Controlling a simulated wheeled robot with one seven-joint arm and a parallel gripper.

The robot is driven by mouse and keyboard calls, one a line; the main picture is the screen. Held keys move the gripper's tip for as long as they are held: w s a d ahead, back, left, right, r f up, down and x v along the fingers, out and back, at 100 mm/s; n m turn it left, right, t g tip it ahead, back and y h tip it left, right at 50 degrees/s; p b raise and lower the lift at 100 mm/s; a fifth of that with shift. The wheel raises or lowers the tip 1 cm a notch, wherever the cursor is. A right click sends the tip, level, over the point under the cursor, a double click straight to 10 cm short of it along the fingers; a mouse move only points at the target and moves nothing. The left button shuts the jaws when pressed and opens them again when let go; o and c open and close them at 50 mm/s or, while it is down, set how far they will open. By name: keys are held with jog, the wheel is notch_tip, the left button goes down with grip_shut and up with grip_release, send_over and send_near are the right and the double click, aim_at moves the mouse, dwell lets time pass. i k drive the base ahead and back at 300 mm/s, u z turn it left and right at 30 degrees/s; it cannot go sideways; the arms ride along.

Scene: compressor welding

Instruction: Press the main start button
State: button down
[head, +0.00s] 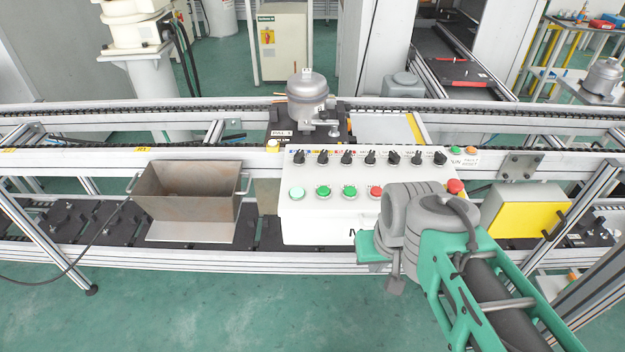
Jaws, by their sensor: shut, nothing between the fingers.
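The white control panel (318,222) stands in front of the conveyor at the middle. Its lower row has a pale green button (297,193) at the left, a green button (323,191), another green button (349,191) and a red button (376,192). I cannot read which label marks the main start. A row of black selector knobs (346,157) is above. My gripper (395,284) is mostly hidden by my grey wrist, low in front of the panel's right part. It is shut and empty, apart from the left-hand buttons. My arm hides the panel's lower right.
A red mushroom button (455,186) sits at the panel's right, close to my wrist. A rusty metal bin (188,190) hangs left of the panel, and a yellow-fronted box (526,219) is at right. A grey compressor (307,98) stands on the conveyor behind.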

aim_at(323, 190)
jog(key=u, duration=3.95)
jog(key=k, duration=0.6)
jog(key=z, duration=1.3)
jog(key=i, duration=0.5)
jog(key=z, duration=0.1)
